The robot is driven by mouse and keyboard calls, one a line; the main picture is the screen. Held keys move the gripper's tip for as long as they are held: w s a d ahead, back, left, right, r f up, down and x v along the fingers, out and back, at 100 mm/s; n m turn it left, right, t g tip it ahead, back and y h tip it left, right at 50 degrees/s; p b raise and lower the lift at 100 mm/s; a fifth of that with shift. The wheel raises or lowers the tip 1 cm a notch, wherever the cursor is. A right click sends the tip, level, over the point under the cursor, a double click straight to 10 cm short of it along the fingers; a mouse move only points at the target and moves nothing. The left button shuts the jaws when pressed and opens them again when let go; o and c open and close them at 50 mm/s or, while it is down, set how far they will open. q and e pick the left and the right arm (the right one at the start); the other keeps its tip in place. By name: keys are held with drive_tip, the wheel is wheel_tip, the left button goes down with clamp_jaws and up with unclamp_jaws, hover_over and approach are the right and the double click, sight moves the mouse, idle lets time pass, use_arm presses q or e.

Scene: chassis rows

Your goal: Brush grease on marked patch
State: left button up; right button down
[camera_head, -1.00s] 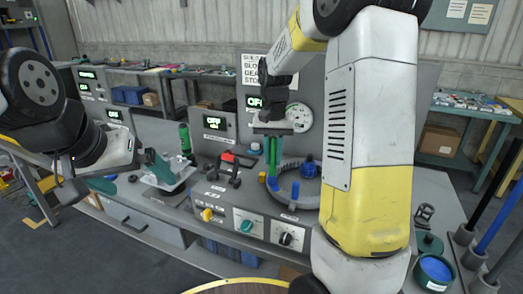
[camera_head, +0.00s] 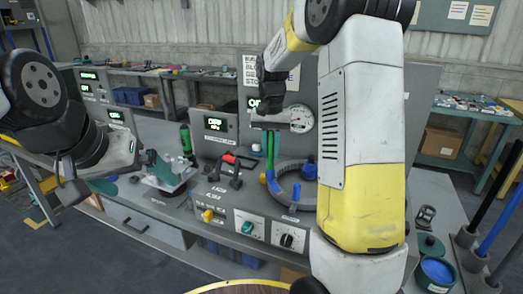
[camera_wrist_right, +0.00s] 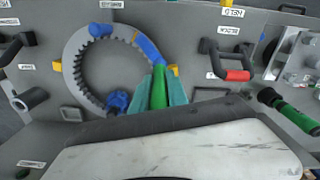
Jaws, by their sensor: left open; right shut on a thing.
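A grey ring gear (camera_head: 316,205) with inner teeth lies on the bench, and it fills the upper left of the right wrist view (camera_wrist_right: 78,72). A blue patch (camera_wrist_right: 149,48) covers part of its band, near yellow marks (camera_wrist_right: 173,71). My right gripper (camera_head: 270,150) points down over the ring's left side. Its teal fingers (camera_wrist_right: 177,87) are shut on a green brush handle (camera_wrist_right: 158,88), whose far end meets the blue patch in the picture; I cannot tell if they touch. The bristles are not clearly seen.
A red-and-black handle (camera_head: 229,168) stands left of the ring. Knobs (camera_head: 247,227) line the front.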

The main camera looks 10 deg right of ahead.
sight(271, 131)
drive_tip(key=shift+r, duration=2.55)
drive_tip(key=shift+r, duration=1.45)
